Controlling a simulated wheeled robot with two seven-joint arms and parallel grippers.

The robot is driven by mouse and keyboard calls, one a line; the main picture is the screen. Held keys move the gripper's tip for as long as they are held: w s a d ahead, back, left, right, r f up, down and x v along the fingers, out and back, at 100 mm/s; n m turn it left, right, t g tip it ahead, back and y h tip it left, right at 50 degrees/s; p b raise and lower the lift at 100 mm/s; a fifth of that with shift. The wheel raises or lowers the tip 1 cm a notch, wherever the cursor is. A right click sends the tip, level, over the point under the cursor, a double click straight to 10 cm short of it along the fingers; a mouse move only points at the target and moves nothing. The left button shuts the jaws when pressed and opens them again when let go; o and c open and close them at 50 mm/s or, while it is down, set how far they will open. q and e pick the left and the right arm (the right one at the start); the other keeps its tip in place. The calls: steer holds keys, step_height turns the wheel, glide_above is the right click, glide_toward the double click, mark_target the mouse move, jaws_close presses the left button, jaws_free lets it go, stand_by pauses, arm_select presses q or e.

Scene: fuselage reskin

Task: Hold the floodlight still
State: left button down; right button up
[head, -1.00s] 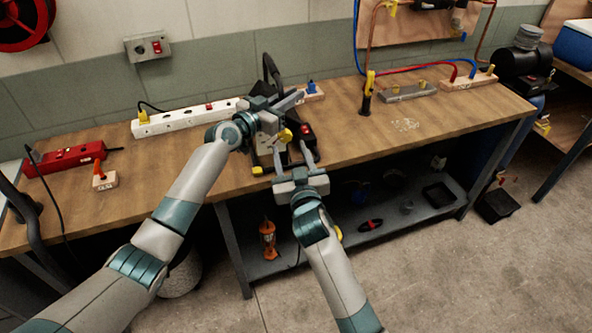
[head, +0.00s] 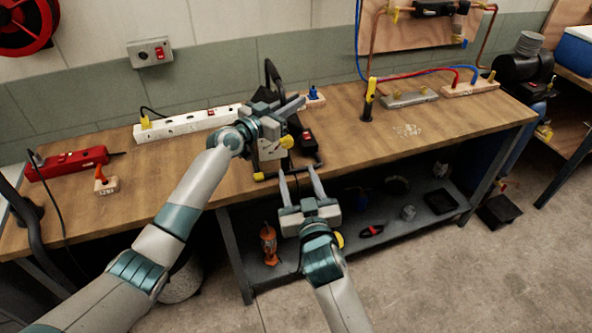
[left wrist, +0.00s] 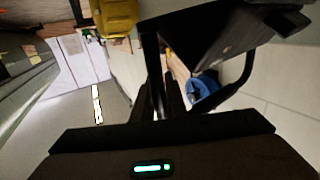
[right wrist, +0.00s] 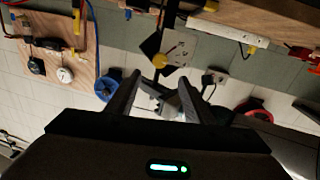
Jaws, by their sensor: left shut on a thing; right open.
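The floodlight (head: 268,150) stands on the workbench near its front edge, with a black frame, a pale bracket and a yellow knob (head: 287,141). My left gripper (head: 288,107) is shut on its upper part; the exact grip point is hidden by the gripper. In the left wrist view the yellow knob (left wrist: 115,15) and a dark panel of the floodlight (left wrist: 215,35) are close to the fingers. My right gripper (head: 301,173) is open and empty in front of the bench edge, below and apart from the floodlight. The right wrist view shows the pale bracket (right wrist: 181,45) beyond its fingers.
A white power strip (head: 190,124) and a red tool (head: 70,162) lie on the bench (head: 190,180) to the left. A grey block (head: 408,99) and a yellow-handled tool (head: 369,95) are to the right. The lower shelf (head: 400,222) holds an orange lantern (head: 268,243).

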mark_target(288, 144)
steer(key=shift+n, duration=0.3)
steer(key=m, duration=1.1)
steer(key=d+m+y, duration=0.1)
steer(key=m, duration=1.1)
steer(key=m+y, duration=0.1)
steer(key=m, duration=1.1)
steer(key=shift+w+d+f+g, duration=0.2)
steer(key=shift+w+d+g, duration=0.05)
steer(key=shift+d+g, duration=0.05)
steer(key=shift+w, duration=0.1)
steer(key=x, duration=1.2)
